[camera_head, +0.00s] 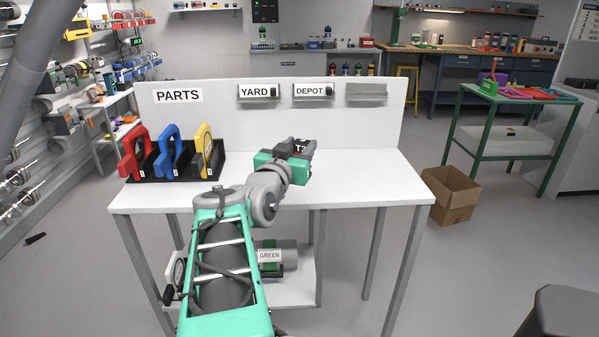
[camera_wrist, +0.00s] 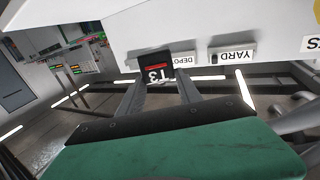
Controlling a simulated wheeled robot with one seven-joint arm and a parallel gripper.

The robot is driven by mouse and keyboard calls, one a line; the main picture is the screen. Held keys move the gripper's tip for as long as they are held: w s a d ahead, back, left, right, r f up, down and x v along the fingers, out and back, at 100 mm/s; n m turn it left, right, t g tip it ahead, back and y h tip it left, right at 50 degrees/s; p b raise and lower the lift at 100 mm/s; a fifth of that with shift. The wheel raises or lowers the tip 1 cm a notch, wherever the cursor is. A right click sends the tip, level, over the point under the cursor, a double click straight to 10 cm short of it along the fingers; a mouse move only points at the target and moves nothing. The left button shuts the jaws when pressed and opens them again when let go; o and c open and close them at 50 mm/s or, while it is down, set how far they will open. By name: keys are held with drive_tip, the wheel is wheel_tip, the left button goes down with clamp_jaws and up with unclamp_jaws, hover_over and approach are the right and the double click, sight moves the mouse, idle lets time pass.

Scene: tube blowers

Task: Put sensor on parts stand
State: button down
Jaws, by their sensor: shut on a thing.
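My gripper (camera_head: 305,151) is shut on a small black sensor (camera_head: 299,146) marked "T3", held above the right part of the white parts stand (camera_head: 365,175), in front of its back panel. In the wrist view the sensor (camera_wrist: 157,66) sits between the two fingertips (camera_wrist: 160,82), its label upside down with a red stripe. The back panel carries a "PARTS" sign (camera_head: 178,96), a "YARD" holder (camera_head: 257,92), a "DEPOT" holder (camera_head: 312,91) and an unlabelled grey holder (camera_head: 366,93). Small dark pieces show at the right ends of the first two.
A black rack (camera_head: 178,178) with red, blue and yellow handled tools stands on the stand's left. A "GREEN" cylinder (camera_head: 270,255) lies on the lower shelf. A cardboard box (camera_head: 450,195) is on the floor at right. The tabletop right of my gripper is clear.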

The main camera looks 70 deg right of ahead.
drive_tip(key=w+d+f, duration=0.2)
drive_tip(key=w+d+f+b, duration=0.1)
drive_tip(key=w+d+f, duration=0.1)
drive_tip(key=f, duration=0.1)
drive_tip(key=w+d+f, duration=0.2)
drive_tip(key=w+f, duration=0.1)
drive_tip(key=shift+d+b, duration=0.35)
wheel_tip(320, 180, down, 3)
drive_tip(key=shift+w+d+r+b, duration=0.1)
drive_tip(key=shift+r+b, duration=0.05)
drive_tip(key=shift+b, duration=0.2)
drive_tip(key=shift+f, duration=0.25)
drive_tip(key=shift+f+b, duration=0.25)
drive_tip(key=shift+b, duration=0.05)
drive_tip(key=c, duration=0.8)
unclamp_jaws()
drive_tip(key=shift+r, duration=0.1)
drive_tip(key=shift+r+p, duration=0.3)
drive_tip(key=shift+p, duration=0.15)
drive_tip(key=a, duration=0.8)
drive_tip(key=s+a, duration=0.1)
drive_tip(key=a, duration=0.3)
drive_tip(key=shift+f, duration=0.15)
